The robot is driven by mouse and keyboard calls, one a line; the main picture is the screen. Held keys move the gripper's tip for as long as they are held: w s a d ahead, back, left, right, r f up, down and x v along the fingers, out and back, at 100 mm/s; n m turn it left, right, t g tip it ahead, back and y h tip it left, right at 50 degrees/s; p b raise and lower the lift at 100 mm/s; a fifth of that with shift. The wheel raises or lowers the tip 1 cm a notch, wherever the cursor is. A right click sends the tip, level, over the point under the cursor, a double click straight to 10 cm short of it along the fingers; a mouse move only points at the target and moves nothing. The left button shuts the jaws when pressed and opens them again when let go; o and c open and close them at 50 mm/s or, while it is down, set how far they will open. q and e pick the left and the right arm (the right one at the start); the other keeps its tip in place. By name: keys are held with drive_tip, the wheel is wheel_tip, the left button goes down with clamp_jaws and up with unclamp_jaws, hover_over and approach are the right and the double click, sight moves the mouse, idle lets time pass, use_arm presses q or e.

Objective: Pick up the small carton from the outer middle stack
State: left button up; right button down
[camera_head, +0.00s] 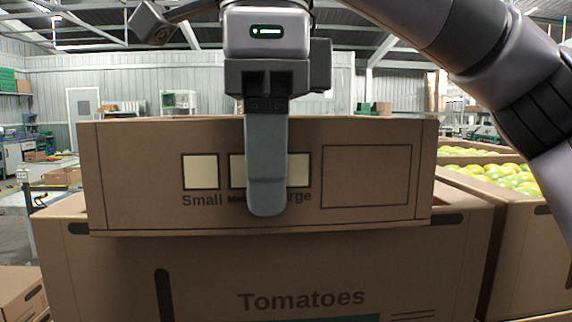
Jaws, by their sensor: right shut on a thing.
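A brown small carton (370,215), long and low, faces me in the middle of the head view. Its front has printed size boxes, partly covered by a finger. My right gripper (267,165) comes down over its top edge and is shut on its front wall. One grey finger lies flat on the outer face; the other is hidden behind the wall. The carton looks close to level. Below it is a larger brown carton printed "Tomatoes" (300,275). I cannot tell whether the two touch. My left gripper is not in view.
At right stands an open carton (530,230) full of green-yellow tomatoes (505,178). Another brown carton (15,290) shows at the lower left edge. Shelves and a workbench (25,150) stand far back at left.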

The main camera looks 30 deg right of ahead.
drive_tip(key=shift+s, duration=0.15)
drive_tip(key=shift+s+a, duration=0.1)
drive_tip(key=shift+s, duration=0.1)
drive_tip(key=c, duration=1.1)
unclamp_jaws()
drive_tip(key=shift+r, duration=0.1)
drive_tip(key=shift+r, duration=3.45)
